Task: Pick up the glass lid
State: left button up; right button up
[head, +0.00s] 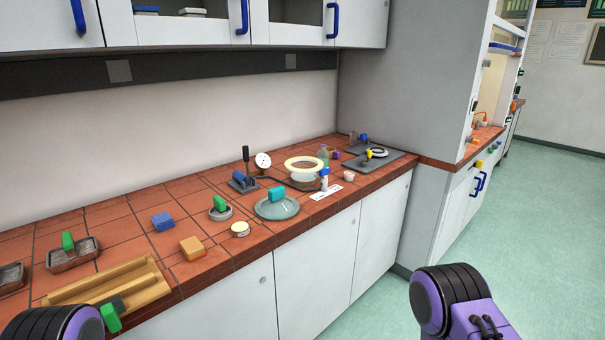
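Neither gripper shows in the head view. Only rounded black and purple parts of my arms show, at the bottom left and bottom right, both well apart from the lid.
A small round tin (240,230) and a green-topped dish (221,210) stand left of the lid. A cream ring (304,163), a white bottle (324,180) and a lever device (243,178) stand behind it. A wooden tray (110,284) lies left. Cabinets (230,26) hang above.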

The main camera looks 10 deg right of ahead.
aim_at(277, 206)
jog(key=z, duration=1.25)
jog(key=i, duration=2.55)
jog(key=u, duration=2.1)
